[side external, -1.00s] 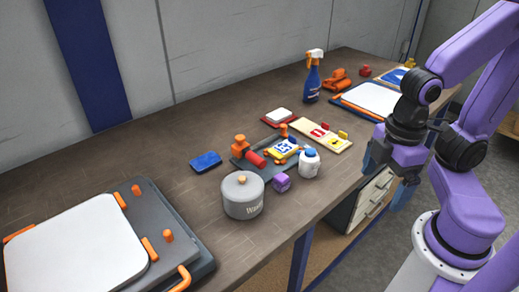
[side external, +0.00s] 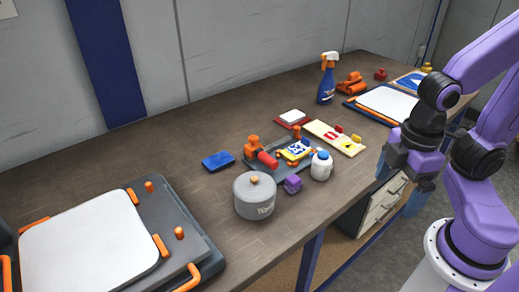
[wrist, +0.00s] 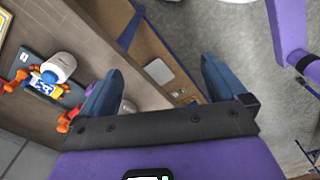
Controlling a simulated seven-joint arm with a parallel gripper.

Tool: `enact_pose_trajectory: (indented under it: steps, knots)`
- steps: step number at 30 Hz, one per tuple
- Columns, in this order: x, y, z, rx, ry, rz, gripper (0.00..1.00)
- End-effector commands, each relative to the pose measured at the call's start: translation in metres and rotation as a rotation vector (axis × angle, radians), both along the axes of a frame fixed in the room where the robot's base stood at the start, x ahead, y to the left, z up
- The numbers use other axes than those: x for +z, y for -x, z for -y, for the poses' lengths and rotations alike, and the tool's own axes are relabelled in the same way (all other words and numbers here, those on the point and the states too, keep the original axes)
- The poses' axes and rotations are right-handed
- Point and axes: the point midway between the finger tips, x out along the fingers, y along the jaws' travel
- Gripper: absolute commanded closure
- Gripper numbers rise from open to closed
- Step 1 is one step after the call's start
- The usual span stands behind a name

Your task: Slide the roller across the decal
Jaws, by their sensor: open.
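A red roller (side external: 268,160) lies on a small dark tray (side external: 265,170) near the middle of the bench in the side view. A yellow, blue and white decal piece (side external: 296,150) is just right of it on the same tray; it also shows at the left of the wrist view (wrist: 43,86). My gripper (side external: 386,168) is well to the right of both, past the bench's front edge. In the wrist view its fingers (wrist: 160,88) are wide apart with nothing held between them.
A white bottle with a blue cap (side external: 321,166), a purple block (side external: 292,184) and a grey lidded pot (side external: 255,197) stand close in front of the tray. A blue pad (side external: 218,160) lies left. A spray bottle (side external: 327,80) stands behind. The bench's left rear is clear.

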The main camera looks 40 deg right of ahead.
Motion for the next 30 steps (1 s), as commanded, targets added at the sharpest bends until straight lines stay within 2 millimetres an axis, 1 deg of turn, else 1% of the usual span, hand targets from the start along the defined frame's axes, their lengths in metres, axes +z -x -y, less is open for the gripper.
enact_pose_trajectory:
  steps: [5, 9, 11, 13, 14, 17, 18, 20, 21, 23, 24, 26, 27, 29, 30]
  knots:
    - [0.0, 0.0, 0.0, 0.0, 0.0, 0.0, 0.02]
    - [0.002, -0.004, -0.004, -0.005, 0.0, 0.0, 0.41]
    - [0.006, -0.012, -0.01, -0.011, 0.001, 0.0, 0.41]
    - [0.013, -0.027, -0.021, -0.025, 0.001, 0.001, 0.41]
    - [0.017, -0.036, -0.026, -0.032, 0.002, 0.0, 0.41]
    - [0.03, -0.071, -0.047, -0.059, 0.005, 0.0, 0.41]
    - [0.035, -0.086, -0.055, -0.069, 0.006, 0.0, 0.41]
    - [0.043, -0.109, -0.064, -0.085, 0.009, -0.001, 0.41]
    - [0.047, -0.125, -0.07, -0.096, 0.01, -0.002, 0.41]
    - [0.053, -0.148, -0.077, -0.111, 0.012, -0.002, 0.41]
    - [0.057, -0.165, -0.081, -0.121, 0.014, -0.003, 0.41]
    - [0.062, -0.189, -0.086, -0.137, 0.015, -0.004, 0.41]
    - [0.065, -0.205, -0.088, -0.149, 0.016, -0.005, 0.41]
    - [0.069, -0.23, -0.09, -0.165, 0.018, -0.006, 0.41]
    - [0.071, -0.246, -0.09, -0.175, 0.019, -0.007, 0.41]
